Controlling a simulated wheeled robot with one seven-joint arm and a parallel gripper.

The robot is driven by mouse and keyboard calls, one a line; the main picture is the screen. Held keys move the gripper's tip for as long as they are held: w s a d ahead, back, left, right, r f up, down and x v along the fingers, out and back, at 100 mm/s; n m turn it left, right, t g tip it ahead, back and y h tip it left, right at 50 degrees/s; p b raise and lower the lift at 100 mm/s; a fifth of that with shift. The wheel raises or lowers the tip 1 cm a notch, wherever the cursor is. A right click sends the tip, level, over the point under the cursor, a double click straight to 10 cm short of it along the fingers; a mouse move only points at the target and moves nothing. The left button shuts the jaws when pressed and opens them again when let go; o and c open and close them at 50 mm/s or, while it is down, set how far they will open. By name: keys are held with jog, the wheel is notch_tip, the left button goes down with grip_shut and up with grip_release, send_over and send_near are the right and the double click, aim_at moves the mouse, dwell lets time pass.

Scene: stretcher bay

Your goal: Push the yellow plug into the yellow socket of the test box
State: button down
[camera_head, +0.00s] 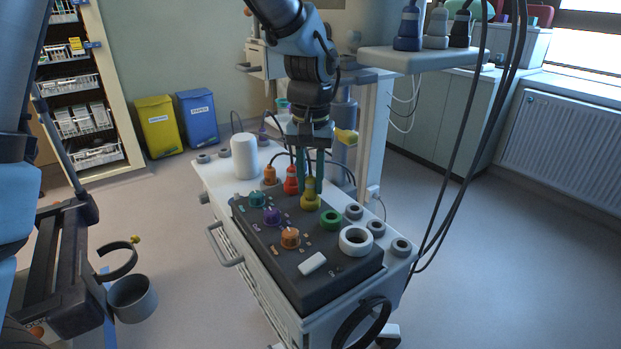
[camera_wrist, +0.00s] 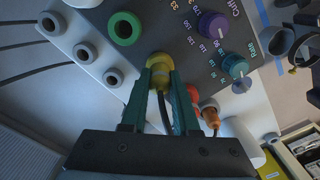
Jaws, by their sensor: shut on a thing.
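The dark test box (camera_head: 292,272) lies on top of the white cart. My gripper (camera_head: 312,186) points down at its far edge, with its green fingers shut on the yellow plug (camera_head: 310,187). The yellow socket (camera_head: 311,203) is directly below the plug, and the two look in line and touching. In the wrist view the yellow plug (camera_wrist: 159,76) sits between the fingertips (camera_wrist: 160,75), against the yellow socket (camera_wrist: 160,59), with its dark cable running back between the fingers. The plug hides most of the socket's opening, so I cannot tell how deep it is.
The green socket (camera_head: 331,220) is open beside the yellow one. A red plug (camera_head: 291,182) and an orange plug (camera_head: 269,175) stand close by with cables. Cables hang at right.

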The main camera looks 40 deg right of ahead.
aim_at(311, 179)
jog(key=shift+f, duration=0.35)
jog(key=c, duration=0.6)
grip_release()
jog(key=shift+r, duration=0.1)
notch_tip(311, 179, up, 11)
jog(key=shift+f+b, duration=0.15)
jog(key=shift+b, duration=0.8)
